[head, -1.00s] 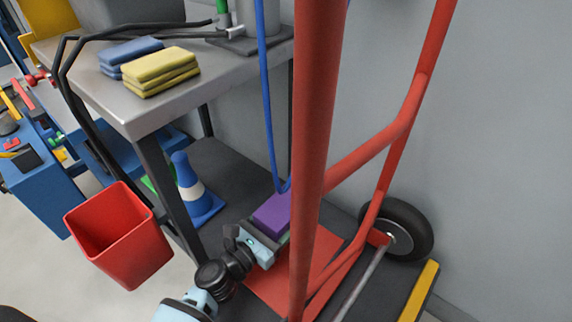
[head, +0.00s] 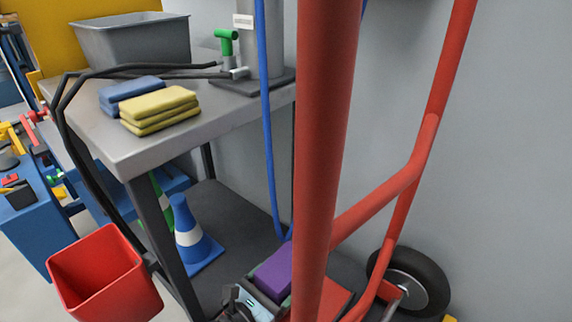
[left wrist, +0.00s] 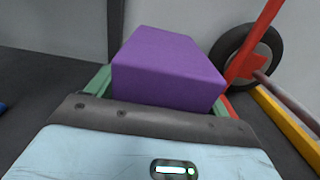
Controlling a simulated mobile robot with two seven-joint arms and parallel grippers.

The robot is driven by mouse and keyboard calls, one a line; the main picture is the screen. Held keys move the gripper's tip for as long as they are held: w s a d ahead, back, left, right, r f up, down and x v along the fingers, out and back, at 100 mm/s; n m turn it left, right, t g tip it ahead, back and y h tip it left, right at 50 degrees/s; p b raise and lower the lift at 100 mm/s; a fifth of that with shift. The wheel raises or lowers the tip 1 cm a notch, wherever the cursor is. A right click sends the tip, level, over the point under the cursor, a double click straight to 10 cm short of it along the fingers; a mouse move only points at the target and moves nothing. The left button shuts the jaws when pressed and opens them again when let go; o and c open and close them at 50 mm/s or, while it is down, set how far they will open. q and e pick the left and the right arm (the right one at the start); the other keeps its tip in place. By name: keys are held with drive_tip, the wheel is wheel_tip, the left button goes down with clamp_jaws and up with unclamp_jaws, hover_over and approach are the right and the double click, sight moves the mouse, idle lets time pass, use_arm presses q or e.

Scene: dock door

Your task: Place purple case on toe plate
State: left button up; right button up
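The purple case (head: 274,268) is a plain block in the lower middle of the head view. My left gripper (head: 264,284) is shut on it, and in the left wrist view the case (left wrist: 168,68) sits between the green finger pads. The red toe plate (head: 334,298) of the hand truck shows just right of the case, partly hidden by the truck's upright (head: 325,140). I cannot tell whether the case touches the plate. My right gripper is not in view.
The hand truck's black wheel (head: 415,284) stands near the grey wall. At left, a grey cart (head: 150,150) carries folded cloths (head: 158,110) and a grey bin (head: 135,42). A blue cone (head: 192,240) and red bucket (head: 105,280) are below. A blue hose (head: 267,150) hangs near the upright.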

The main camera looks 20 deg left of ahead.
use_arm(q)
drive_tip(key=shift+o, duration=0.9)
drive_tip(key=shift+r+p, duration=0.4)
drive_tip(key=shift+r, duration=0.05)
drive_tip(key=shift+s+r, duration=0.15)
drive_tip(key=shift+s, duration=0.25)
drive_tip(key=p+v, duration=0.2)
drive_tip(key=v, duration=0.8)
drive_tip(key=shift+s, duration=0.2)
drive_tip(key=shift+s+a, duration=0.25)
drive_tip(key=shift+s, duration=0.2)
